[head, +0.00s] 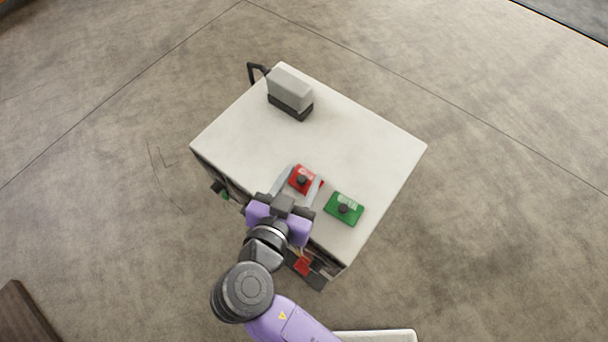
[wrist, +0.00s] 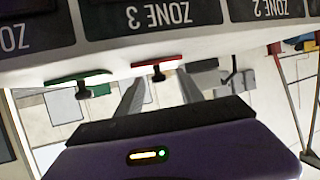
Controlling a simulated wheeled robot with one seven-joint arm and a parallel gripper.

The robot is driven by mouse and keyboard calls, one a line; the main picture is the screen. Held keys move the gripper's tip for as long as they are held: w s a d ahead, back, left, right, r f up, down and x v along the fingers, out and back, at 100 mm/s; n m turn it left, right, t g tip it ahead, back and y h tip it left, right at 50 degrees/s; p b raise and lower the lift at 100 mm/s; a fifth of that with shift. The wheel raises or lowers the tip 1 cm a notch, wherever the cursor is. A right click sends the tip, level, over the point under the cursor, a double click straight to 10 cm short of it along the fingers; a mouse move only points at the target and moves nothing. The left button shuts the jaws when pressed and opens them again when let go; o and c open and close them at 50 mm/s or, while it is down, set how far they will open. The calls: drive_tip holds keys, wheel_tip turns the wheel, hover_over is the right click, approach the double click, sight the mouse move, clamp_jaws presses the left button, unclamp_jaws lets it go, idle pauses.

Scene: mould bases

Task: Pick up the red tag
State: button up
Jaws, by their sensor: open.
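The red tag (head: 302,172) lies on the white top of a cart, near its front edge, with a dark knob on it. In the wrist view the red tag (wrist: 160,61) shows edge-on, its dark knob toward my gripper. My gripper (head: 306,176) is open, with one grey finger on each side of the red tag in the head view. In the wrist view the fingers (wrist: 160,88) point at the tag with a gap between them. I cannot tell whether they touch it.
A green tag (head: 353,214) with a dark knob lies close to the right of the red one; it also shows in the wrist view (wrist: 70,80). A grey block with a black base (head: 290,90) stands at the back of the cart top (head: 370,140). The right rear of the top is clear.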

drive_tip(key=shift+w+d+f, duration=0.2)
drive_tip(key=shift+w+f, duration=0.05)
drive_tip(key=shift+w, duration=0.25)
clamp_jaws()
drive_tip(key=shift+r, duration=0.1)
